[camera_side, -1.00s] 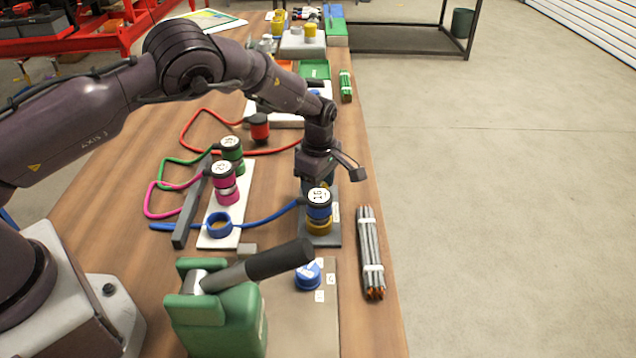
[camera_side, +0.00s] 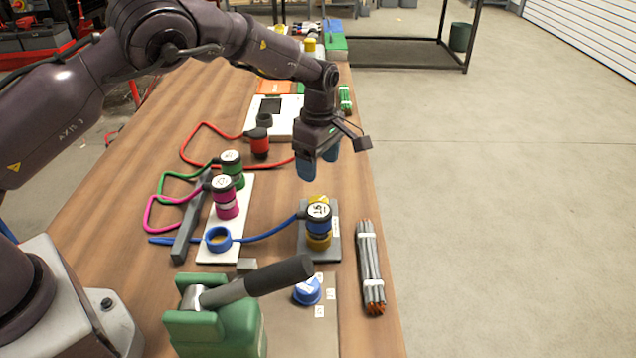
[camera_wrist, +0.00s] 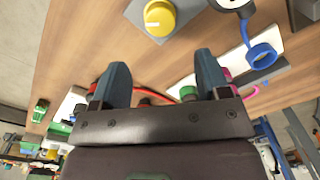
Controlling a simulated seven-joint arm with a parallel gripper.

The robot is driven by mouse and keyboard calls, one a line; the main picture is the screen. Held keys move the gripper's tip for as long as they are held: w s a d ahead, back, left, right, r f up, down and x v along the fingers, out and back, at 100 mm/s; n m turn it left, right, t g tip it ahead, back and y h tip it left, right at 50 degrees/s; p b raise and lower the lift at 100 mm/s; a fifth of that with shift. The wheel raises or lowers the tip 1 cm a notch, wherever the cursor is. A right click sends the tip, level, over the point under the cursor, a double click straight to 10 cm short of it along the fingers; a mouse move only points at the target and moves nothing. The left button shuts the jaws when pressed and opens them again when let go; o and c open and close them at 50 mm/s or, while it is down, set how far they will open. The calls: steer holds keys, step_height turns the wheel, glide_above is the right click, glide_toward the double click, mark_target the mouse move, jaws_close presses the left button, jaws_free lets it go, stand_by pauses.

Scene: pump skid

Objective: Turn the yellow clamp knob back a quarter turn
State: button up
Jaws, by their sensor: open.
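The yellow clamp knob (camera_wrist: 160,17) is a round cap with a white mark, on a dark grey plate (camera_wrist: 190,8) at the top of the wrist view.
The blue connector stands in a yellow collar (camera_side: 319,240) on the same plate, close to the knob, with a blue hose (camera_side: 270,232) running left. Magenta (camera_side: 226,203) and green (camera_side: 232,170) connectors stand left. A grey rod bundle (camera_side: 370,265) lies right.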

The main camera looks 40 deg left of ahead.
step_height(320, 180, up, 4)
steer(key=shift+f, duration=0.2)
steer(key=s+a+r+m+t, duration=0.1)
steer(key=s+r+m+t, duration=0.1)
steer(key=s+r+m, duration=0.4)
steer(key=s+a+r+m+t, duration=0.1)
steer(key=s+r+m, duration=0.6)
steer(key=s, duration=0.8)
steer(key=s+a+r+m+t, duration=0.1)
steer(key=s+r+m+t, duration=0.1)
steer(key=s+r+m, duration=0.4)
steer(key=shift+s+a+r+m+t, duration=0.3)
steer(key=shift+s+r+m+t, duration=0.15)
steer(key=shift+s, duration=2.35)
